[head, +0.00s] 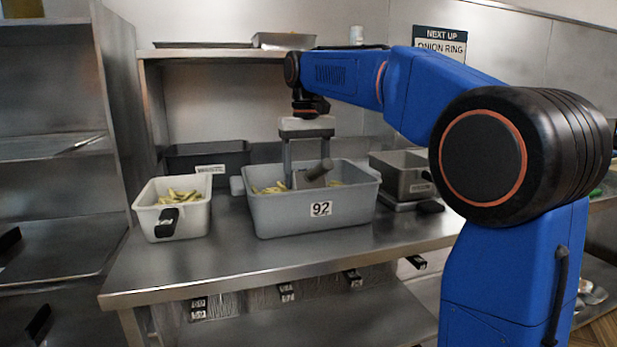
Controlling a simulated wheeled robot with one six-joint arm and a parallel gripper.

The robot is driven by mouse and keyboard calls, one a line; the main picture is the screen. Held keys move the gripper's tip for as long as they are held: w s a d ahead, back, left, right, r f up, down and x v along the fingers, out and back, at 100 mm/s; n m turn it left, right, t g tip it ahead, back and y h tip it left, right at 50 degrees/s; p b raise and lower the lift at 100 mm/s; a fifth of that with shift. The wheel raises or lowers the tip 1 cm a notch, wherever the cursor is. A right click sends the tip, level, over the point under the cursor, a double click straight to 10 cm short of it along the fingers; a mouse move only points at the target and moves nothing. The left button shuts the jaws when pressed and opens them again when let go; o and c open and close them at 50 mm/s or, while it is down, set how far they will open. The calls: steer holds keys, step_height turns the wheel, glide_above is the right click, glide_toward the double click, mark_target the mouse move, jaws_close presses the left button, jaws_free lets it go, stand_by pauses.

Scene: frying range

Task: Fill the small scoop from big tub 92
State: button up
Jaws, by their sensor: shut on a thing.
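Big tub 92 (285,222) is a grey open tub with a "92" label on its front, standing on the steel table. Pale yellow fries show inside it on both sides. My gripper (306,170) points straight down over the tub, its fingers reaching to the level of the rim or below. It is shut on a grey piece that looks like the small scoop (317,171), tilted between the fingers. The scoop's lower part is hidden behind the tub's front wall, so I cannot tell whether it holds fries.
A white basket (150,218) with fries and a black handle stands left of the tub. A dark labelled tub (180,163) is behind. A grey container (393,183) stands at right, near a black object (430,206). The table's front left (200,265) is clear.

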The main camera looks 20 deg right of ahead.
steer(key=shift+w+f, duration=0.1)
steer(key=shift+w, duration=1.15)
steer(key=shift+s+r+t, duration=0.85)
steer(key=shift+s+r, duration=0.1)
steer(key=shift+r, duration=0.8)
steer(key=shift+s+r+t, duration=0.9)
steer(key=shift+r, duration=0.85)
steer(key=shift+s+r+t, duration=0.85)
steer(key=shift+s+r, duration=0.1)
steer(key=shift+r, duration=0.8)
